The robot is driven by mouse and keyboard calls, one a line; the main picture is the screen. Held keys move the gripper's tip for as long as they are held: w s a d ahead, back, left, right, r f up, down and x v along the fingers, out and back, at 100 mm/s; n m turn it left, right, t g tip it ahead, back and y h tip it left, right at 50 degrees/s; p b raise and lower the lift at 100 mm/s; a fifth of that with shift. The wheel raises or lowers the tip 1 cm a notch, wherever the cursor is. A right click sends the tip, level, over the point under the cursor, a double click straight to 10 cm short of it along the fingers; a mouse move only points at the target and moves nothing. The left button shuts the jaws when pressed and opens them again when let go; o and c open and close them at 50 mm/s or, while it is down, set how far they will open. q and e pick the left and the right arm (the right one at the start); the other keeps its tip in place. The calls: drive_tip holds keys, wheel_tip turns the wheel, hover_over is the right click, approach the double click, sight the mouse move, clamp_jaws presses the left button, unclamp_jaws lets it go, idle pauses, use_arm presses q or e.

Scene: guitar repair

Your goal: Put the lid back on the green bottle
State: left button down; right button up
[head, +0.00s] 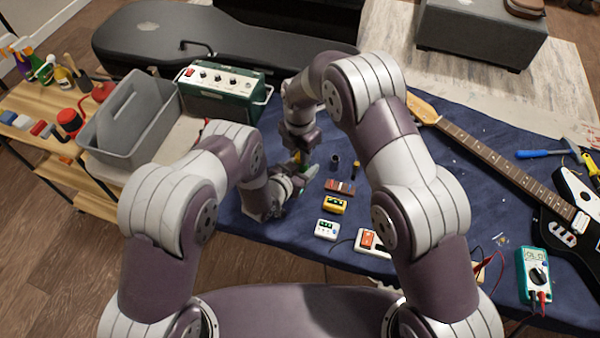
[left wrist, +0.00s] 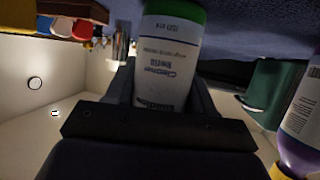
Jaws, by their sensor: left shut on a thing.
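My left gripper (left wrist: 165,110) is shut on the green bottle (left wrist: 170,50). Its white label is upside down in the left wrist view, and a green band shows at its lower end. The bottle's upper end is hidden behind the gripper there. In the head view a little green of the bottle (head: 302,191) shows at my left gripper's fingers. My right gripper (head: 302,153) points down just behind my left one, and its fingertips are too small and covered to read. I cannot make out the lid.
A purple bottle with a yellow cap (left wrist: 297,125) stands close beside my left gripper. A dark cup (head: 335,161), a small yellow-topped bottle (head: 356,167) and several pedals (head: 335,205) are to the right. The green amplifier (head: 222,92) and grey bin (head: 130,122) lie behind left.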

drive_tip(key=shift+m, duration=1.6)
clamp_jaws()
drive_tip(key=o, duration=0.9)
unclamp_jaws()
drive_tip(key=shift+o, duration=0.2)
drive_tip(key=shift+r, duration=2.3)
drive_tip(key=shift+c, duration=0.4)
